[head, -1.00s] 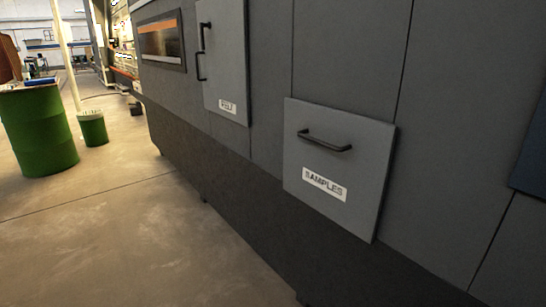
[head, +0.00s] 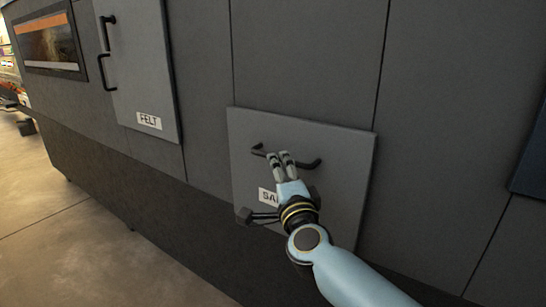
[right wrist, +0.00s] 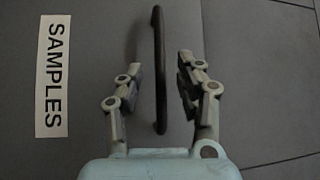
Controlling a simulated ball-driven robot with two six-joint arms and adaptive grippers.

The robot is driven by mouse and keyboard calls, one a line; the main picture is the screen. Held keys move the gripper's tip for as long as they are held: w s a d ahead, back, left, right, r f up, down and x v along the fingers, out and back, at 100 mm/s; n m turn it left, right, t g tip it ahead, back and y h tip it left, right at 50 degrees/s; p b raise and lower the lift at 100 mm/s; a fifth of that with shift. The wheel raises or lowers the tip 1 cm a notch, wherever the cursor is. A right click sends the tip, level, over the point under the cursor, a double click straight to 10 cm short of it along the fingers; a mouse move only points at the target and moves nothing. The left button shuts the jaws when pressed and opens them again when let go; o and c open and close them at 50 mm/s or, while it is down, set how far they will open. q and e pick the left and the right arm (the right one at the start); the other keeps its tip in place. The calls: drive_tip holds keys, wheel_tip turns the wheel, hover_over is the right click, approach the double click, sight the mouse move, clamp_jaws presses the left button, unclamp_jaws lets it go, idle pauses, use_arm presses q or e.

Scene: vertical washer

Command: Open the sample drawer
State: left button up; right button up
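The sample drawer (head: 345,160) is a grey square front panel low on the dark machine, and it looks closed. Its black bar handle (head: 312,164) is partly hidden behind my right gripper (head: 282,158). The white SAMPLES label (right wrist: 55,75) shows whole in the right wrist view and is partly covered in the head view. In the right wrist view the handle (right wrist: 160,70) runs between the two spread fingers of my right gripper (right wrist: 157,95), with a gap on both sides. My left gripper is not in view.
A taller FELT door (head: 140,70) with its own black handle (head: 107,55) is up and to the left. A window (head: 48,42) sits further left on the machine. The floor (head: 60,220) at the lower left is clear.

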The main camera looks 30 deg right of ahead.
drive_tip(key=x, duration=0.4)
drive_tip(key=shift+w+d, duration=0.15)
drive_tip(key=shift+w, duration=0.1)
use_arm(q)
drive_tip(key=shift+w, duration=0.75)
use_arm(e)
drive_tip(key=shift+c, duration=0.4)
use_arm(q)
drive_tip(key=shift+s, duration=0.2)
use_arm(e)
clamp_jaws()
drive_tip(key=shift+f, duration=0.1)
